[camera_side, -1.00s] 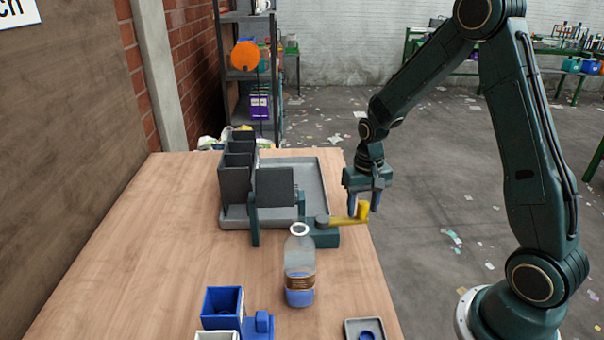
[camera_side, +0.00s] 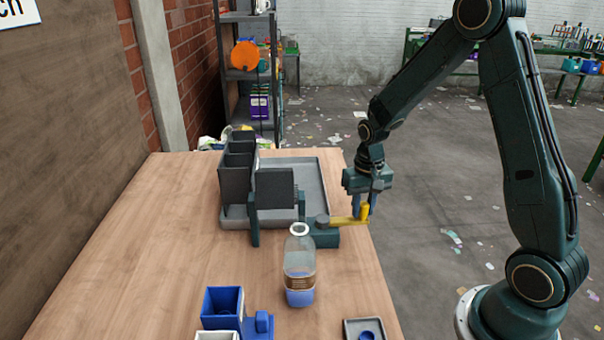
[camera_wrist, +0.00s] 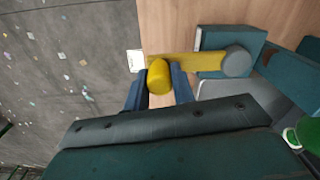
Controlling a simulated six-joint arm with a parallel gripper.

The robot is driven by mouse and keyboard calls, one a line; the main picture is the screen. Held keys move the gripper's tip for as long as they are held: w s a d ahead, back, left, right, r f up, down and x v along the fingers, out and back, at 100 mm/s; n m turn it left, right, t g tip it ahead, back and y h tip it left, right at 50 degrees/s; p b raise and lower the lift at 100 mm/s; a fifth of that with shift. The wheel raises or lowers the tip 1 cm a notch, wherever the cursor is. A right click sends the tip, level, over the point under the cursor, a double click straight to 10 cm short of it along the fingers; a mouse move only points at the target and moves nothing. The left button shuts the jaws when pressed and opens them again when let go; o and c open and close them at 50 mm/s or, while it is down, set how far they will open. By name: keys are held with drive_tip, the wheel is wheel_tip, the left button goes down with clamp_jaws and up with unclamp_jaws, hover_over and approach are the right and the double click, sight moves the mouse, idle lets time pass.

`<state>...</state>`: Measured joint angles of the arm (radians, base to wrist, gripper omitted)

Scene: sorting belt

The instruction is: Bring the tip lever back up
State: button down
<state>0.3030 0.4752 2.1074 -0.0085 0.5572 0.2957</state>
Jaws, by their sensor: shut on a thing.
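The tip lever (camera_side: 345,220) is a yellow arm with a yellow upright knob (camera_side: 365,211) at its outer end. It runs sideways, roughly level, from a grey round pivot (camera_side: 322,221) on a dark teal block at the table's right edge. In the wrist view the lever (camera_wrist: 200,62) reaches left from the pivot (camera_wrist: 237,61). My gripper (camera_side: 365,203) is over the lever's outer end, shut on the knob. In the wrist view the knob (camera_wrist: 159,77) sits between the two blue fingers. The fingertips are partly hidden.
A clear bottle with blue contents (camera_side: 300,270) stands close in front of the pivot block. Dark upright bins (camera_side: 237,180) and a grey tray (camera_side: 318,180) lie behind. A blue box (camera_side: 223,305) and a small grey tray (camera_side: 352,325) are at the front. The table's left is clear.

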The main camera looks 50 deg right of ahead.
drive_tip(key=s+a+m, duration=0.1)
drive_tip(key=a+m, duration=1.2)
drive_tip(key=m, duration=0.4)
drive_tip(key=shift+s+a, duration=0.15)
drive_tip(key=shift+a, duration=0.05)
idle(0.4)
drive_tip(key=c, duration=1.2)
unclamp_jaws()
drive_tip(key=shift+o, duration=0.2)
drive_tip(key=shift+r, duration=0.15)
wheel_tip(320, 180, up, 14)
